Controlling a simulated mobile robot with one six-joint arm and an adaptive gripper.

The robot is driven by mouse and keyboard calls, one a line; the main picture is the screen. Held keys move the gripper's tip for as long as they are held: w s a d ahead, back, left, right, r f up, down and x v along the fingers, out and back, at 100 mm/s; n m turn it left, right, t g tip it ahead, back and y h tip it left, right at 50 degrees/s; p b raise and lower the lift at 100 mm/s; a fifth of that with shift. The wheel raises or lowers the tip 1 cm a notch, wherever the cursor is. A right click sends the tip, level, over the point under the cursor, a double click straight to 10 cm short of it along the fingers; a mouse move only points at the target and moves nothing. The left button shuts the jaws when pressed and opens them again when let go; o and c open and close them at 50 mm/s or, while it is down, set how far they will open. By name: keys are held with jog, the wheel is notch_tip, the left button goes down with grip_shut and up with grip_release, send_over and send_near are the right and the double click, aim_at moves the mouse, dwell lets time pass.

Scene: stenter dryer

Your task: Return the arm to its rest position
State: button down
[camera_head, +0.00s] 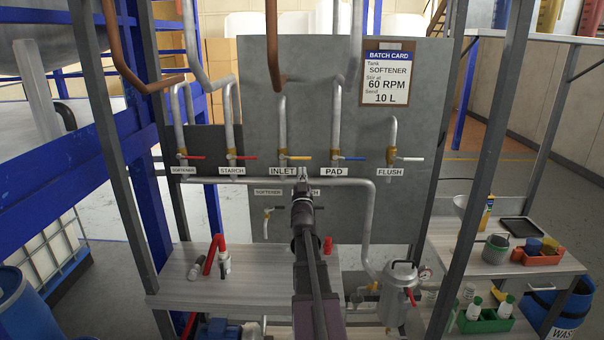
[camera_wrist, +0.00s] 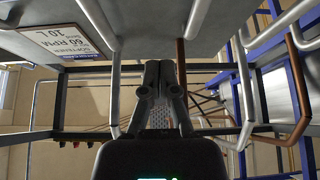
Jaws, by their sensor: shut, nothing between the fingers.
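My arm reaches up and away from the bottom middle of the head view. How far the fingertips are from the panel and pipes is hard to tell.
Valves with coloured handles line the panel, including a yellow one (camera_head: 297,158). A batch card (camera_head: 387,75) hangs upper right. Dark uprights (camera_head: 483,140) stand on both sides. A bench (camera_head: 215,285) and a metal canister (camera_head: 398,290) are below. A side table (camera_head: 480,255) holds trays and bottles.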

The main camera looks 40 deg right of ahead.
dwell(0.5)
jog(key=w+a+f+n+g+y+b, duration=0.1)
jog(key=w+a+f+n+g+y, duration=0.2)
jog(key=a+f, duration=0.55)
jog(key=w+a+f+g+y+b, duration=0.1)
jog(key=w+a+f+y, duration=0.1)
jog(key=a+f+y, duration=0.65)
jog(key=w+a+f+n+g+y+b, duration=0.1)
jog(key=w+a+f+n+g+y, duration=0.2)
jog(key=a, duration=1)
jog(key=s+a+f+n+g+y+b, duration=0.1)
jog(key=s+a+f+g, duration=0.4)
jog(key=s+a, duration=0.5)
jog(key=s+a+f+n+g+y+b, duration=0.1)
jog(key=s+a+f+g, duration=0.4)
jog(key=a, duration=0.9)
jog(key=s+f, duration=0.3)
jog(key=s, duration=0.2)
jog(key=shift+y, duration=0.35)
